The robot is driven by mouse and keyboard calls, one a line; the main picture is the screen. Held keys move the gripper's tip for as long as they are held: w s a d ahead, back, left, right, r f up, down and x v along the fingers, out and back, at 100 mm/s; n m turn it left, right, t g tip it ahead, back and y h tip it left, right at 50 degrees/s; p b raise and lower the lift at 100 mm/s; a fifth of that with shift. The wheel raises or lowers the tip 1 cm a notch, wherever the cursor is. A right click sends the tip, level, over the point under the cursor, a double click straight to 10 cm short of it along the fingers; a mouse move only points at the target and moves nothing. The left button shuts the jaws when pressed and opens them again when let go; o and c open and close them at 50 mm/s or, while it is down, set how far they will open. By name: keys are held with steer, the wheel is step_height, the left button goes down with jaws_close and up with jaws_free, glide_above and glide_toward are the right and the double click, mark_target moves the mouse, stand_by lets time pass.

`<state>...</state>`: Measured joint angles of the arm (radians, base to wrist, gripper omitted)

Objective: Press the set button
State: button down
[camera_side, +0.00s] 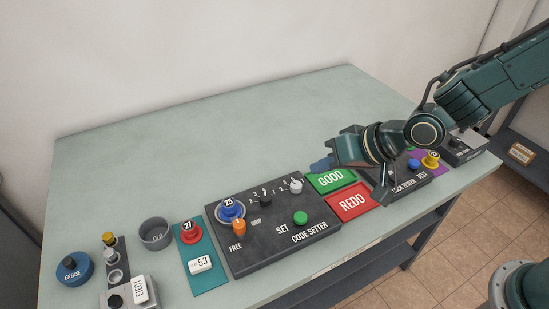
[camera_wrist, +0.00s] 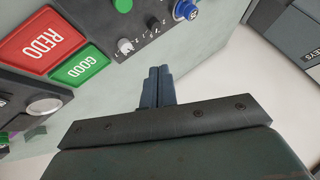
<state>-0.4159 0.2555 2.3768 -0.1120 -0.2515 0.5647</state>
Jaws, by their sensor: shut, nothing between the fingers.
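The set button is a green round button (camera_side: 300,218) on the dark code setter box (camera_side: 262,258), beside the printed word SET. The box also carries an orange lever (camera_side: 239,228), a blue dial marked 25 (camera_side: 230,208) and small knobs. My gripper (camera_side: 322,164) is shut and empty, above the table behind the green GOOD pad and to the right of the box. In the wrist view my shut fingers (camera_wrist: 158,74) point toward the box's numbered edge, with a white knob (camera_wrist: 125,46) nearby.
The green GOOD pad (camera_side: 330,180) and red REDO pad (camera_side: 352,202) lie right of the box. The lock tester box (camera_side: 408,186) stands farther right, under my arm. The table's back (camera_side: 220,130) is clear.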

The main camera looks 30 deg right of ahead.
mark_target(306, 219)
steer(key=shift+w+a+f+y, duration=0.2)
steer(key=shift+a+f+y, duration=0.1)
steer(key=shift+a+f, duration=1)
steer(key=shift+f, duration=0.15)
steer(key=shift+f, duration=4.25)
steer(key=shift+f, duration=0.1)
steer(key=shift+f, duration=0.3)
steer(key=shift+f, duration=0.55)
steer(key=shift+r, duration=0.95)
